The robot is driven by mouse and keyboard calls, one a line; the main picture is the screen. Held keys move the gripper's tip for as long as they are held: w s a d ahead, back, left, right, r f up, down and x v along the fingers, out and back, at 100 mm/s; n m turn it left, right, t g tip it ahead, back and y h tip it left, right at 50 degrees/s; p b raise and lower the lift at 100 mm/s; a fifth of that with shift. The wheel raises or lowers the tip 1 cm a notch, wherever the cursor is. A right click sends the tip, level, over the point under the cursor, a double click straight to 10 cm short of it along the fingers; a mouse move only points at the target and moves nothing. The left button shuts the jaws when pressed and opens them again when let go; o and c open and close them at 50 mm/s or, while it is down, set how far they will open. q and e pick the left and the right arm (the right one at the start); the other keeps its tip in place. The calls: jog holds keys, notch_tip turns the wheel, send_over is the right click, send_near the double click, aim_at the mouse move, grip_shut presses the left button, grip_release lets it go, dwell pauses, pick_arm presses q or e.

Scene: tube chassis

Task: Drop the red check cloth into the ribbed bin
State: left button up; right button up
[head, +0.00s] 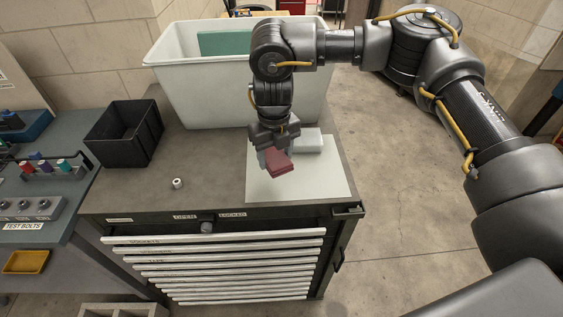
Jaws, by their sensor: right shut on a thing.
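My right gripper (272,152) is shut on a folded dark red cloth (282,168), held over the light grey mat on the cabinet top. The check pattern is too small to make out. A black open bin (124,150) stands on the cabinet's left side and looks empty. A large white bin (205,104) stands at the back, with a green thing inside. I cannot tell from this view which bin is ribbed. The right arm passes in front of the white bin. My left gripper is not in view.
The light grey mat (322,186) holds a pale block (308,143) just behind the cloth. A small white roll (177,183) stands on the cabinet top (205,165), between the black bin and the mat. A workbench with test bolts (32,208) adjoins at left.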

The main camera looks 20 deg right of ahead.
jog(key=s+d+n, duration=0.3)
jog(key=s+n, duration=0.2)
jog(key=n, duration=0.6)
jog(key=s+d+f+n, duration=0.1)
jog(key=s+d+n, duration=0.2)
jog(key=n, duration=0.8)
jog(key=s+d+n, duration=0.3)
jog(key=s+n, duration=0.4)
jog(key=n, duration=0.4)
jog(key=shift+f+n, duration=0.3)
jog(key=shift+f, duration=0.05)
